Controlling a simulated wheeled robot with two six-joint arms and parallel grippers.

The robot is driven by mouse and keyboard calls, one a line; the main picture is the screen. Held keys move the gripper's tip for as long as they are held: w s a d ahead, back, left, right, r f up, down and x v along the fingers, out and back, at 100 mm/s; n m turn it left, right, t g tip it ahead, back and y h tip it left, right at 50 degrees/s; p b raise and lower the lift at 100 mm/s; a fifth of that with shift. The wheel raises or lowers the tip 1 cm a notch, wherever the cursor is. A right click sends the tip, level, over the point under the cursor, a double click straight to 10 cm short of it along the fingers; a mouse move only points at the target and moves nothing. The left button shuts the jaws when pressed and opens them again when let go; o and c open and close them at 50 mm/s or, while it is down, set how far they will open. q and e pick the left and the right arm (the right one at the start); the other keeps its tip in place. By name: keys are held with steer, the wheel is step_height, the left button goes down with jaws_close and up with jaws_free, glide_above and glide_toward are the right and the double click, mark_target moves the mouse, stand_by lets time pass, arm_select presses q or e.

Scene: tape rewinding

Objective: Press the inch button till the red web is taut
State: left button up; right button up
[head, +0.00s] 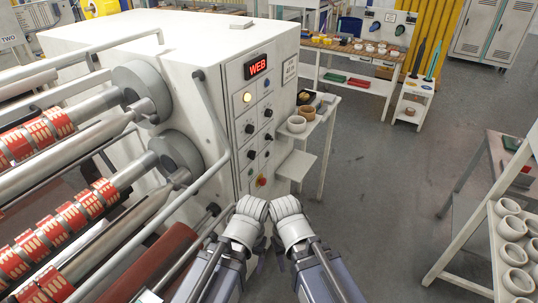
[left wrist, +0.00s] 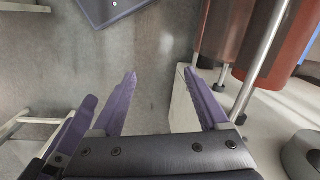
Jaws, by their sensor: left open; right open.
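The control panel (head: 257,120) is on the end face of the white machine. It has a lit red WEB display (head: 258,66), a glowing pale yellow lamp or button (head: 247,97) and several dark knobs and buttons. I cannot tell which is the inch button. Red printed bands (head: 68,222) sit on the shafts at left; their tautness is unclear. My right gripper (head: 279,254) is below the panel, apart from it, mostly hidden by its wrist. My left gripper (left wrist: 160,73) is open and empty in the left wrist view, fingers over floor beside the machine.
Grey handrails (head: 212,115) run in front of the rollers. A small side stand with bowls (head: 296,124) stands right of the panel. A rack of bowls (head: 512,228) is at far right. The middle floor is clear.

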arm_select(q)
steer(key=shift+w, duration=0.15)
steer(key=shift+c, duration=0.4)
jaws_close()
steer(key=shift+f, duration=0.1)
stand_by(1.2)
